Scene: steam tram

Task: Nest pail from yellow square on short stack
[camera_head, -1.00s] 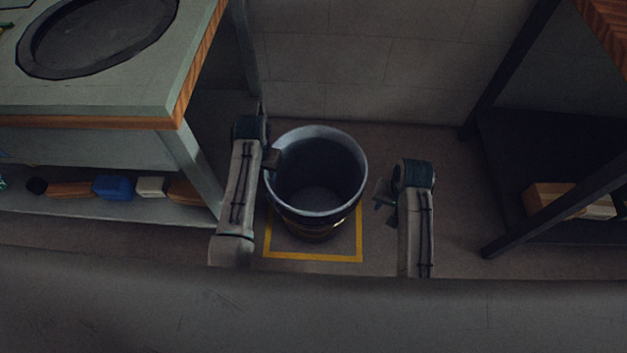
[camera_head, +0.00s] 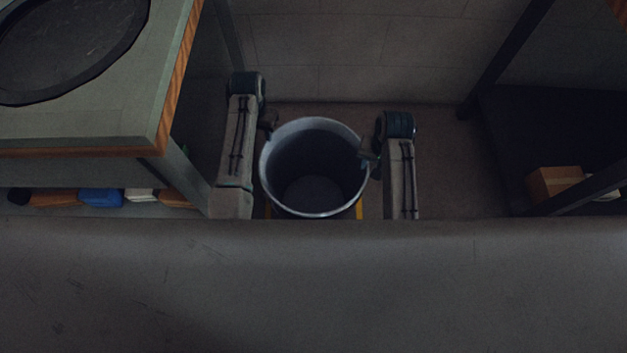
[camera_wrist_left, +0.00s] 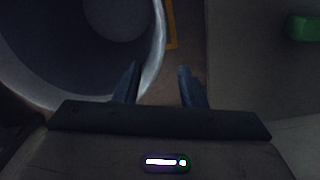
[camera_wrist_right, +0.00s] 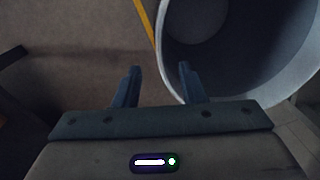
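The pail (camera_head: 315,190) is an open grey bucket, upright over the yellow square (camera_head: 360,210), which is mostly hidden. My left gripper (camera_head: 270,122) is at its upper left rim. In the left wrist view, the open fingers (camera_wrist_left: 157,82) stand on either side of the pail's rim (camera_wrist_left: 155,70), one over the inside and one outside. My right gripper (camera_head: 367,160) is at the right rim. In the right wrist view, its fingers (camera_wrist_right: 160,84) are apart with the rim (camera_wrist_right: 166,72) between them. Neither appears closed on the rim. I cannot make out a short stack.
A table (camera_head: 90,125) with a dark round recess stands at left, with several items on its lower shelf, including a blue one (camera_head: 101,198). A dark-framed rack at right holds a cardboard box (camera_head: 553,183). A wall (camera_head: 350,50) is behind. Floor right of the pail is clear.

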